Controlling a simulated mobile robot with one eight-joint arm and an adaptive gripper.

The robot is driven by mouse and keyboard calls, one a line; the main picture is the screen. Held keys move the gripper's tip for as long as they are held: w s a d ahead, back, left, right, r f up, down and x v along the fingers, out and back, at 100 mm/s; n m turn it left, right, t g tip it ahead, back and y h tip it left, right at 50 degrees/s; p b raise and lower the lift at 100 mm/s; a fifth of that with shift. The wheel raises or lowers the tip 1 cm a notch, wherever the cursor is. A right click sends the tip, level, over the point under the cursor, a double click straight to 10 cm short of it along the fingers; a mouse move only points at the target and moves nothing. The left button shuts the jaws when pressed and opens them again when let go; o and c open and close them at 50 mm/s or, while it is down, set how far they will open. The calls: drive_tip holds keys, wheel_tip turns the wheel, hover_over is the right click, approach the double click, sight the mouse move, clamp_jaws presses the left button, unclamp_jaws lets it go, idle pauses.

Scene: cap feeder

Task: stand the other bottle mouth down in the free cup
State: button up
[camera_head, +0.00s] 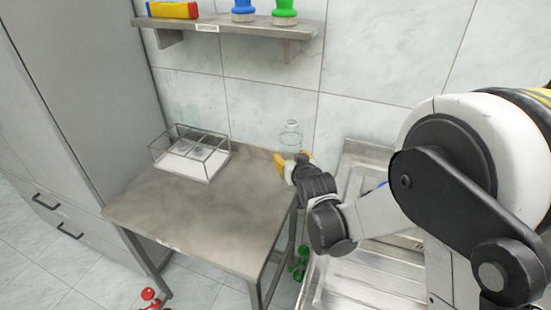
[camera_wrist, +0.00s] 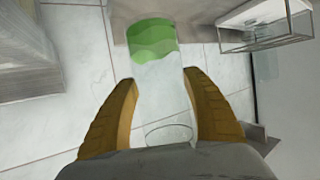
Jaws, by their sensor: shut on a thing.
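My gripper (camera_head: 292,166) has yellow fingers and is at the back right corner of the table. It is shut on a clear bottle (camera_head: 291,136), whose neck points up above the fingers. In the wrist view the bottle (camera_wrist: 160,90) is between both fingers (camera_wrist: 163,105), and its far end shows a green band (camera_wrist: 152,38). The gripper hides the bottle's lower part in the head view, so I cannot tell whether it touches the table. A framed clear rack (camera_head: 208,172) stands at the table's back left.
The steel table (camera_head: 200,215) is bare in front of the rack. A wall shelf (camera_head: 225,26) above holds a yellow and red block (camera_head: 172,10), a blue item (camera_head: 243,12) and a green item (camera_head: 285,12). A sink unit (camera_head: 365,285) stands right; red and green items lie on the floor.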

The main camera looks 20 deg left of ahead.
drive_tip(key=d+r+p, duration=0.5)
drive_tip(key=r, duration=0.3)
drive_tip(key=shift+d+r, duration=0.25)
drive_tip(key=shift+d, duration=0.15)
